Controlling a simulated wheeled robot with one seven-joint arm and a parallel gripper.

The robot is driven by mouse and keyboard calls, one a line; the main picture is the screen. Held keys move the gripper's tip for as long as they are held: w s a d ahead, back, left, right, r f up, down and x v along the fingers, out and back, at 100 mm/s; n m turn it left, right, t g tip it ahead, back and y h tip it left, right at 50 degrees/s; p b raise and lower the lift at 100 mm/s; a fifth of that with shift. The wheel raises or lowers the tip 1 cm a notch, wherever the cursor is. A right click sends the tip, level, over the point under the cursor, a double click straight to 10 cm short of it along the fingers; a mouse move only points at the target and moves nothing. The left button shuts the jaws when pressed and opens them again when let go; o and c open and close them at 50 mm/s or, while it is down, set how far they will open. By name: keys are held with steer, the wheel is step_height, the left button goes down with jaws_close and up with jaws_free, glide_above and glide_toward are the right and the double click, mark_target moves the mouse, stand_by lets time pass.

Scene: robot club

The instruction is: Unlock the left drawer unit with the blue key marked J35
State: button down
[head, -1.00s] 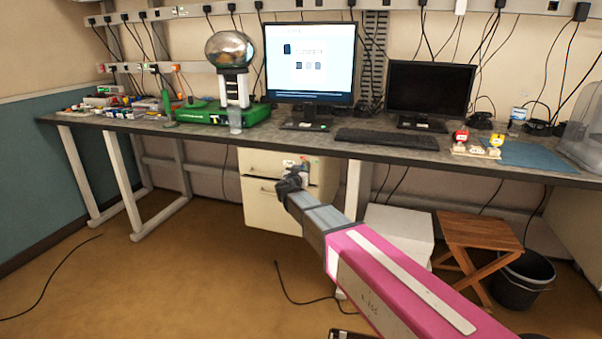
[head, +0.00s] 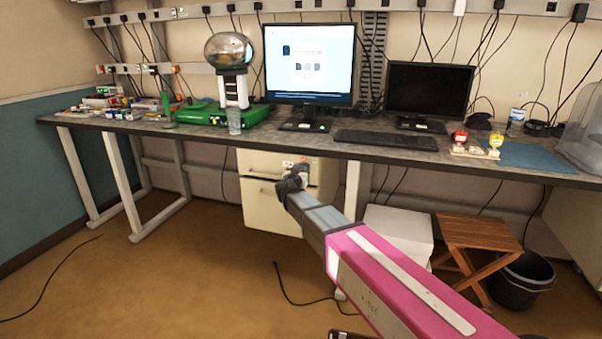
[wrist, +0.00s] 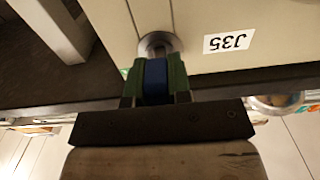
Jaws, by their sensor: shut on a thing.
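The drawer unit (head: 268,205) is cream and stands under the desk, left of centre in the head view. In the wrist view its front (wrist: 215,18) fills the top, with a white label (wrist: 229,42) reading J35, upside down. A round metal lock (wrist: 158,44) sits beside the label. My gripper (wrist: 154,80) is shut on the blue key (wrist: 156,82), whose head shows between the green fingertips. The key's front end meets the lock; how deep it sits is hidden. In the head view my gripper (head: 291,178) is at the unit's upper front and hides the key.
The desk (head: 330,150) overhangs the unit, and a desk leg (head: 356,190) stands just right of it. A white box (head: 400,230), a wooden stool (head: 480,238) and a black bucket (head: 522,282) are further right. The floor in front is clear except for cables.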

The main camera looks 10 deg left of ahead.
steer(key=shift+w, duration=0.45)
stand_by(0.6)
steer(key=shift+m, duration=1.8)
